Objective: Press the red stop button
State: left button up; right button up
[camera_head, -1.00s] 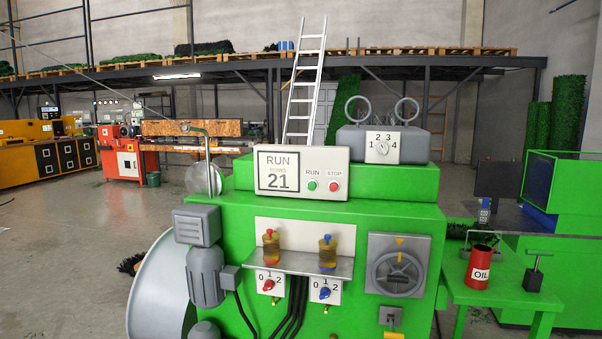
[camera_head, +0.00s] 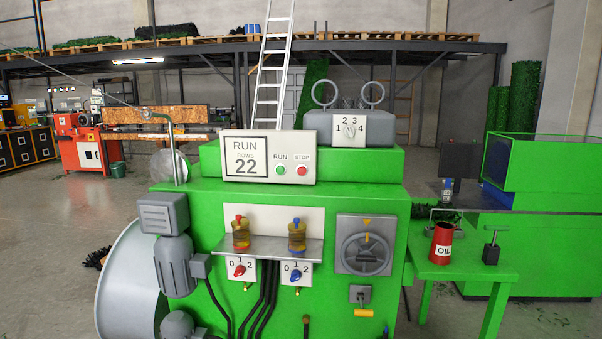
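The red stop button (camera_head: 302,171) is on the right of a white control panel (camera_head: 268,180), under the label STOP. The green run button (camera_head: 281,170) is just left of it. The panel display (camera_head: 246,159) reads RUN, ROWS 22. The panel stands on top of the green machine (camera_head: 300,215), at its front. Nothing covers the stop button. Neither of my grippers is in view.
A grey box with a 1-4 dial (camera_head: 349,129) sits behind the panel to the right. A green side table (camera_head: 459,268) at the right bears a red oil can (camera_head: 441,243). A grey motor (camera_head: 176,263) and a large pale drum (camera_head: 128,285) stick out at the left.

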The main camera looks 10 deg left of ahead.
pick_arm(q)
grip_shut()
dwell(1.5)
